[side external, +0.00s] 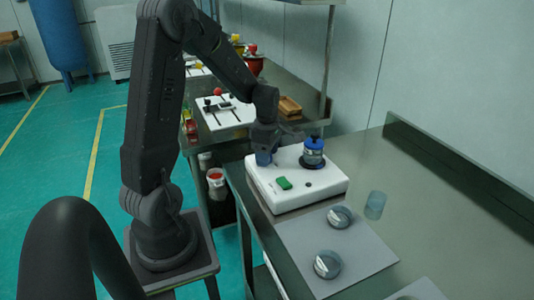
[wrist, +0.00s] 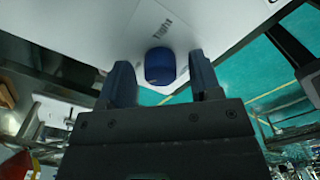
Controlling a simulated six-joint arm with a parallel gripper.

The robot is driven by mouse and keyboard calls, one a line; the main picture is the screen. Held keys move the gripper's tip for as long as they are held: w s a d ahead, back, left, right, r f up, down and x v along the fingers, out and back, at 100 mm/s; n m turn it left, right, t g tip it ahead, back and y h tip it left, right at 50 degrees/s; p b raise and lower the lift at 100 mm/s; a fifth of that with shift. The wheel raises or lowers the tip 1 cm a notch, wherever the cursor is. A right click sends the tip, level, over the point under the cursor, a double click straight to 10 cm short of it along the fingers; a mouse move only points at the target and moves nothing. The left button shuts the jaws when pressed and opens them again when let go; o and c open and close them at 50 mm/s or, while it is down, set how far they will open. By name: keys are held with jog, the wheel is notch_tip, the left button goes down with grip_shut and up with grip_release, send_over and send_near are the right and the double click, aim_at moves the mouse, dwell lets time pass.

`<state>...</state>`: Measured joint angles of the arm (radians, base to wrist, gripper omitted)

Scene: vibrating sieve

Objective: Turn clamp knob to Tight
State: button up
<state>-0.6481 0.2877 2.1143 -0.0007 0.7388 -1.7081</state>
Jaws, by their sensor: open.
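The clamp knob (wrist: 160,66) is a blue round knob on the white sieve base. In the wrist view it sits between my gripper's fingers (wrist: 162,84), with a gap on each side. The word "Tight" is printed on the white face beside it. In the side view my gripper (side external: 264,150) is at the left part of the white sieve base (side external: 310,195), and blue shows just under it. Its fingers are hard to make out there. The knob's pointer direction cannot be read.
A blue-topped sieve stack (side external: 313,150) stands on the base, right of my gripper. A green button (side external: 284,183) is on the base front. Round sieves (side external: 328,264) lie on a grey mat (side external: 365,255), near a clear cup (side external: 375,204). The bench at right is clear.

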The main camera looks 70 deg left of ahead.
jog(key=shift+c, duration=0.3)
jog(key=c, duration=0.9)
